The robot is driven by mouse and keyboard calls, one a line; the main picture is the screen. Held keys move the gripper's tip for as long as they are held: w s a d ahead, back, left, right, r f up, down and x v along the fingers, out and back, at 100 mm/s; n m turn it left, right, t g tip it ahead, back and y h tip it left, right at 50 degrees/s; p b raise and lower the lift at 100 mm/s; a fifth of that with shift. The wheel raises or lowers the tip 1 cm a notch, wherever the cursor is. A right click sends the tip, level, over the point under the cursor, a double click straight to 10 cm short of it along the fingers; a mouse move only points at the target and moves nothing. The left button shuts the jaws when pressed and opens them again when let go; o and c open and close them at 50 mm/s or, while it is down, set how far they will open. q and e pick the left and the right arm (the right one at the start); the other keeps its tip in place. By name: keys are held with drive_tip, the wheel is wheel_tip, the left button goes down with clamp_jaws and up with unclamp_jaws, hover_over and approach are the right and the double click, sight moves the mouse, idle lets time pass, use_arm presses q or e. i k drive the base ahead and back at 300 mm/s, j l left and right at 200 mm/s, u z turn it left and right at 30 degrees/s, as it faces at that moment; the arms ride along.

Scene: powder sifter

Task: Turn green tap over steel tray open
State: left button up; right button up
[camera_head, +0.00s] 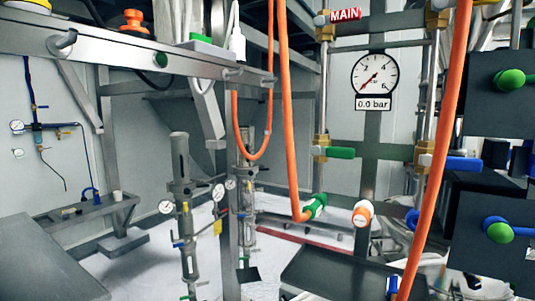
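A green lever handle (341,152) lies level on a brass valve at the left upright pipe, in the middle right of the head view. Below it is a green fitting (315,206) at the end of an orange hose. A dark grey flat tray or plate (335,275) lies beneath them at the bottom. Round green knobs sit on dark boxes at the right, one higher (510,79) and one lower (499,231). I cannot tell which green part is the named tap, or which surface is the steel tray. Neither of my grippers is in view.
A round gauge (375,75) with a 0.0 bar label hangs below the MAIN sign (345,14). Orange hoses (439,150) hang in front. A steel beam (150,55) crosses the upper left. A grey flat surface (45,265) fills the lower left.

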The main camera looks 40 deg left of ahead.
sight(335, 152)
drive_tip(key=u, duration=0.75)
